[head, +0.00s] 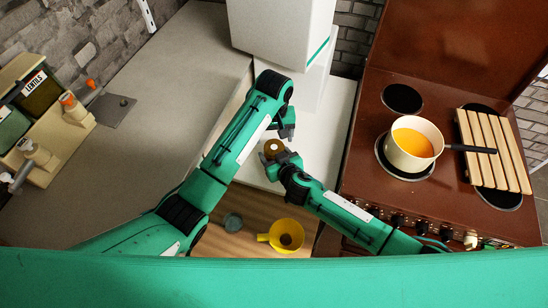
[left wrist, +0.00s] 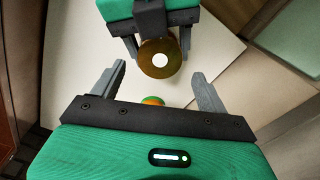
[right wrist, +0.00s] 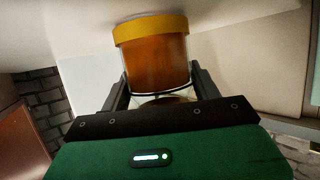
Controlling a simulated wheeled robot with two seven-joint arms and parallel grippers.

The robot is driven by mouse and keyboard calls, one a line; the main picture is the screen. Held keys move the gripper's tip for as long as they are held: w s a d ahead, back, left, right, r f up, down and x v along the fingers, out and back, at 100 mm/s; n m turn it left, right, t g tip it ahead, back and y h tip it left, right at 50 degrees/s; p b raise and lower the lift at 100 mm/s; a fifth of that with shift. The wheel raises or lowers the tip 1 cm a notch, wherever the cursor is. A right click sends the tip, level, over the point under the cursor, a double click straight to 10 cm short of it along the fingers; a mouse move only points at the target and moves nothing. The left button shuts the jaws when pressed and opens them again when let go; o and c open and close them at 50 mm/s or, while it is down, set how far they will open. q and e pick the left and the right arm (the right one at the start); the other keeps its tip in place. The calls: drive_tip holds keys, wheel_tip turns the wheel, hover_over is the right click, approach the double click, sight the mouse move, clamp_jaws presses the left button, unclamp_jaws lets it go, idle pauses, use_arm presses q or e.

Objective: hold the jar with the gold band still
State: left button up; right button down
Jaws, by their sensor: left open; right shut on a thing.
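The jar with the gold band (right wrist: 155,62) is held between the fingers of my right gripper (right wrist: 158,82) in the right wrist view. It has brown contents and a gold band at the picture's upper end. In the head view the jar (head: 273,148) shows as a small brown round top above the white surface. My left gripper (head: 288,127) is close beyond it, open and empty. In the left wrist view the jar's round brown end with a white spot (left wrist: 160,60) lies ahead of my open left fingers (left wrist: 158,72).
A pot of orange liquid (head: 414,145) and a slatted rack (head: 493,150) are on the brown stove at right. A small orange-green thing (left wrist: 153,101) shows in the left wrist view.

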sight(274, 147)
use_arm(q)
drive_tip(key=shift+f, duration=2.2)
drive_tip(key=c, duration=1)
drive_tip(key=shift+m, duration=1.7)
drive_tip(key=shift+c, duration=0.2)
